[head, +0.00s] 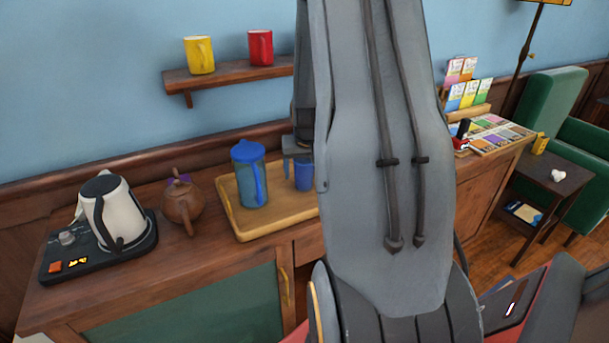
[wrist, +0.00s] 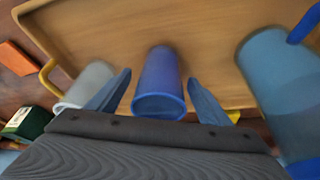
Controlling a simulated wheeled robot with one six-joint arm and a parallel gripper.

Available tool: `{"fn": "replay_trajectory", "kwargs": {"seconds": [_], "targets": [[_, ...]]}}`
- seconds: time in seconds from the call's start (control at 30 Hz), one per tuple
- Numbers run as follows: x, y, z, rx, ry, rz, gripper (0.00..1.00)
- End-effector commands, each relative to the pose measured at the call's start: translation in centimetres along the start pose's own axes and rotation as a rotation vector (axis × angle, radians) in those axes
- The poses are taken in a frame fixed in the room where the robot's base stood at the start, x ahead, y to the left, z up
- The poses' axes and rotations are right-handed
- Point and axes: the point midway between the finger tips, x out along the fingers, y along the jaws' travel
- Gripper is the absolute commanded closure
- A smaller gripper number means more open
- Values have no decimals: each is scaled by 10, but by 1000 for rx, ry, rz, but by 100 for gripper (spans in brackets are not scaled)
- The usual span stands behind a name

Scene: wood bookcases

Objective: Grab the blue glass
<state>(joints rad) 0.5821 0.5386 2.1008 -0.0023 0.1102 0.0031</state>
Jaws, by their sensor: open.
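The blue glass (head: 304,176) stands on a wooden tray (head: 246,231), partly hidden behind my arm in the head view. In the wrist view the blue glass (wrist: 160,85) lies between the two fingers of my gripper (wrist: 160,92). The fingers are apart, one on each side of the glass, with gaps visible between them and it. In the head view only a small part of my gripper (head: 297,148) shows, just above the glass.
A blue pitcher (head: 250,178) stands left of the glass on the tray; it is at right in the wrist view (wrist: 282,90). A pale glass (wrist: 87,84) is close to the left finger. A brown teapot (head: 181,203) and a kettle (head: 113,212) stand further left.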

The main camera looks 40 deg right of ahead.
Motion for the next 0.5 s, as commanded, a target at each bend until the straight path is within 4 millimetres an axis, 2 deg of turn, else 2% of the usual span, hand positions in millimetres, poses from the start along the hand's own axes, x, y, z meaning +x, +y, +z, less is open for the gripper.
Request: {"fn": "replay_trajectory", "kwargs": {"seconds": [0.3,0.37,0.5], "targets": [[4,0,0,0,1,0,28],[4,0,0,0,1,0,36],[4,0,0,0,1,0,60]]}}
